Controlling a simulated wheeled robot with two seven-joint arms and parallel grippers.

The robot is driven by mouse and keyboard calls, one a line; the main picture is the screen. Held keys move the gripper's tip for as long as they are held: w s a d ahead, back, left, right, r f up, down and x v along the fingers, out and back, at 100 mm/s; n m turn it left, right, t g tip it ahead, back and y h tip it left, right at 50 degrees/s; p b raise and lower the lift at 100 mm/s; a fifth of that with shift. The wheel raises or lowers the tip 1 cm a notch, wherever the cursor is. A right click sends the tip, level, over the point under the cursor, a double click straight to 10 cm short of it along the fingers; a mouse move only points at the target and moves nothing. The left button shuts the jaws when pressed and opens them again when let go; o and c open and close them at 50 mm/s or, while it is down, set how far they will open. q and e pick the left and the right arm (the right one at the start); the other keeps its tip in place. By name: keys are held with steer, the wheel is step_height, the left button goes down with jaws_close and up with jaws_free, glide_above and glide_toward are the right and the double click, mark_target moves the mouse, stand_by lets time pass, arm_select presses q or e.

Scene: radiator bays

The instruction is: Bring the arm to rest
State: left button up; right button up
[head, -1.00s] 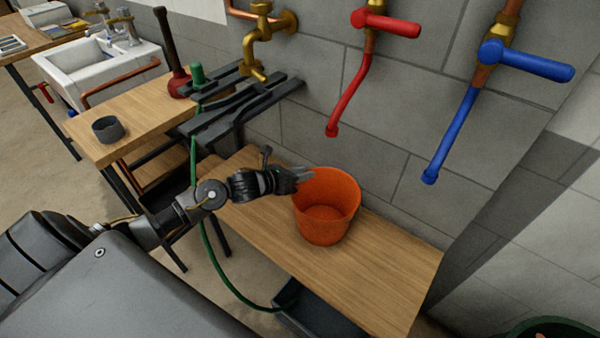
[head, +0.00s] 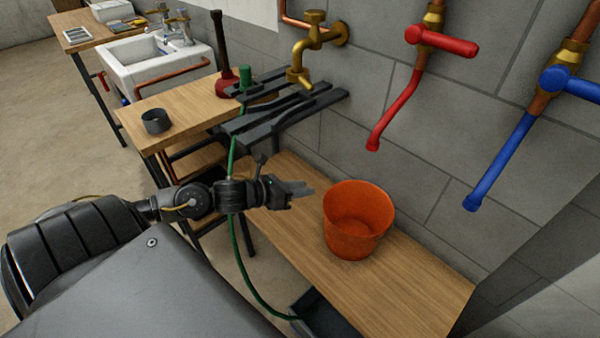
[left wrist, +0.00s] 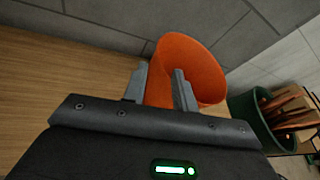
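My left gripper (head: 302,192) is over the wooden bench, to the left of the orange bucket (head: 345,243) and apart from it in the head view. In the left wrist view its two fingers (left wrist: 161,85) stand apart with nothing between them, and the orange bucket (left wrist: 190,55) shows beyond them. The bucket stands upright on the bench and its visible inside looks empty. My right gripper is in neither view.
The wooden bench (head: 410,290) runs along a grey block wall. Above it hang a brass tap (head: 310,40), a red-handled pipe (head: 400,105) and a blue-handled pipe (head: 505,155). A green hose (head: 240,265) hangs beside the arm. A green bin (left wrist: 250,115) stands beyond the bucket.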

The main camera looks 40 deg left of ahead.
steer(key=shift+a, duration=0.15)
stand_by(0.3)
